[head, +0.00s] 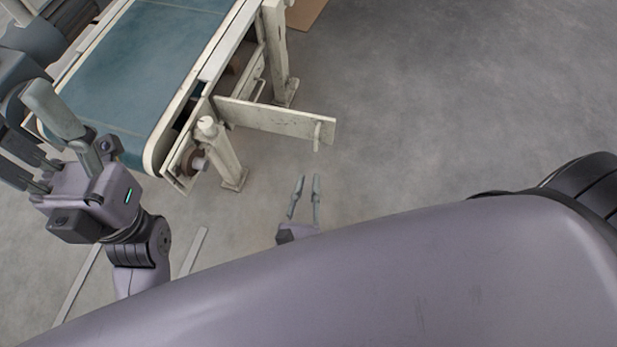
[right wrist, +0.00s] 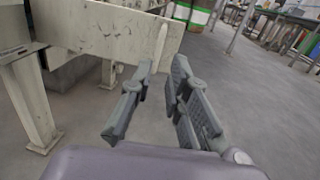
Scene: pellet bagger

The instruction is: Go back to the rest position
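My right gripper (head: 307,184) hangs low over bare floor, right of the conveyor's end leg, in the head view. Its two grey fingers are apart with nothing between them. In the right wrist view the same gripper (right wrist: 165,68) shows open and empty, with the conveyor's pale side plate beyond the fingertips. My left gripper (head: 55,125) is at the left edge of the head view, beside the near end of the conveyor.
The conveyor (head: 140,65) has a blue-green belt and a pale frame with a plate (head: 272,118) sticking out to the right. Floor at the right (head: 470,90) is clear. A green and white container (right wrist: 192,12) and tables (right wrist: 290,22) stand far back.

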